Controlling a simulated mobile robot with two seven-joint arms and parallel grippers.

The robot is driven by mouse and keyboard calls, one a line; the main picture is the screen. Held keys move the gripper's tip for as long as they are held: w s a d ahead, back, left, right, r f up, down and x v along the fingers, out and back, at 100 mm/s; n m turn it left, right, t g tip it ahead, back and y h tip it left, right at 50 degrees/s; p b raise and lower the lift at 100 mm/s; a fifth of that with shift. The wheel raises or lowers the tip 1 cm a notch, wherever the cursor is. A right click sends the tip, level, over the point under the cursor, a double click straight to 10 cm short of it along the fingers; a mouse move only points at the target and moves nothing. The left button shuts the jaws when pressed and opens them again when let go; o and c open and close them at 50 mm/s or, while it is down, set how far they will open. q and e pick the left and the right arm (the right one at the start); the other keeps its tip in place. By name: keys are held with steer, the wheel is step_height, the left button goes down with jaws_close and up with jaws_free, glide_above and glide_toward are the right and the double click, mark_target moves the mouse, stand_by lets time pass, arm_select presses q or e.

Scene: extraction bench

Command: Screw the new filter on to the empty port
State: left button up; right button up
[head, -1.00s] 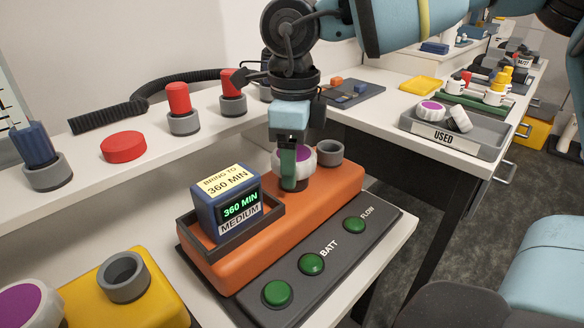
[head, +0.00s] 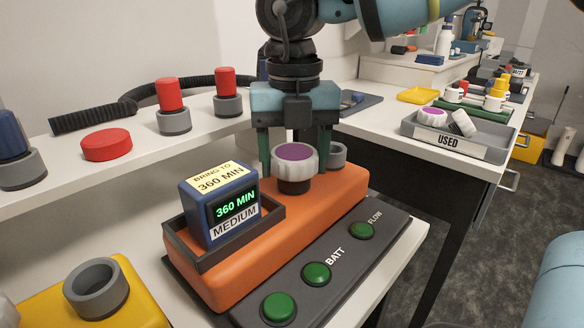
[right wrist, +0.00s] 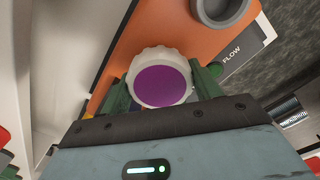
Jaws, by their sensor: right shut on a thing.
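A white ribbed filter with a purple top (head: 294,162) stands upright at a grey port on the orange pump unit (head: 225,280). It also shows in the right wrist view (right wrist: 162,84). My right gripper (head: 295,170) is above, with one green finger on each side of the filter, shut on it. Whether its thread is fully seated cannot be told. An empty grey port (head: 336,156) is just behind it to the right; it shows in the right wrist view (right wrist: 222,10). My left gripper is not in view.
A blue timer block (head: 215,205) reading 360 MIN sits in a dark holder on the unit. Green buttons (head: 316,273) line the front. A yellow unit with an empty port (head: 96,289) is at front left. The USED tray (head: 478,150) holds two filters.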

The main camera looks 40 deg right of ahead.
steer(key=m+b, duration=0.1)
steer(key=m, duration=0.2)
steer(key=shift+f+m, duration=0.1)
steer(key=shift+m, duration=0.2)
steer(key=m, duration=0.4)
steer(key=shift+b, duration=0.35)
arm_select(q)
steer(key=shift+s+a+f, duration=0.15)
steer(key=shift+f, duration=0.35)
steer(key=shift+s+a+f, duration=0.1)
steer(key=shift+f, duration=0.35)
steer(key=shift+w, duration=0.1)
arm_select(e)
steer(key=o, duration=1.1)
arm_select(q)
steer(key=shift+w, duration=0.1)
